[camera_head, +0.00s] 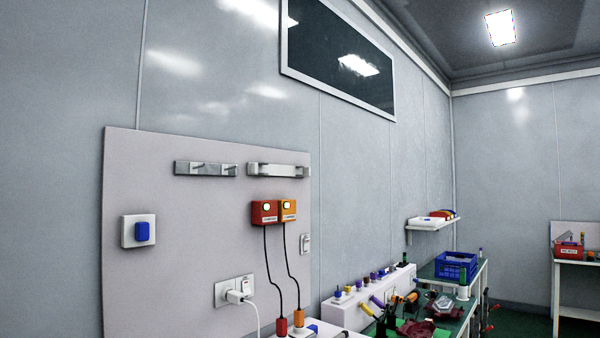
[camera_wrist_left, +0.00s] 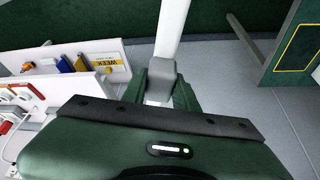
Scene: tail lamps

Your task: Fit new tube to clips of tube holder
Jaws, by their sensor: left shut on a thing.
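A white tube (camera_wrist_left: 172,30) runs up out of the top of the left wrist view. My left gripper (camera_wrist_left: 160,82) is shut on its lower part, where a grey piece sits between the fingers. In the head view, a pale holder (camera_head: 278,170) with a block at each end is fixed high on the wall board. A grey rail with hook-like pegs (camera_head: 205,169) is beside it on the left. I cannot tell for sure which of these is the tube holder. Neither gripper shows in the head view, and my right gripper is in no view.
Red and orange boxes (camera_head: 273,211) with hanging cords sit below the holder on the board (camera_head: 180,225). A blue switch (camera_head: 140,231) and a socket with a white plug (camera_head: 235,292) are lower. A cluttered bench with a blue crate (camera_head: 456,267) stands right.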

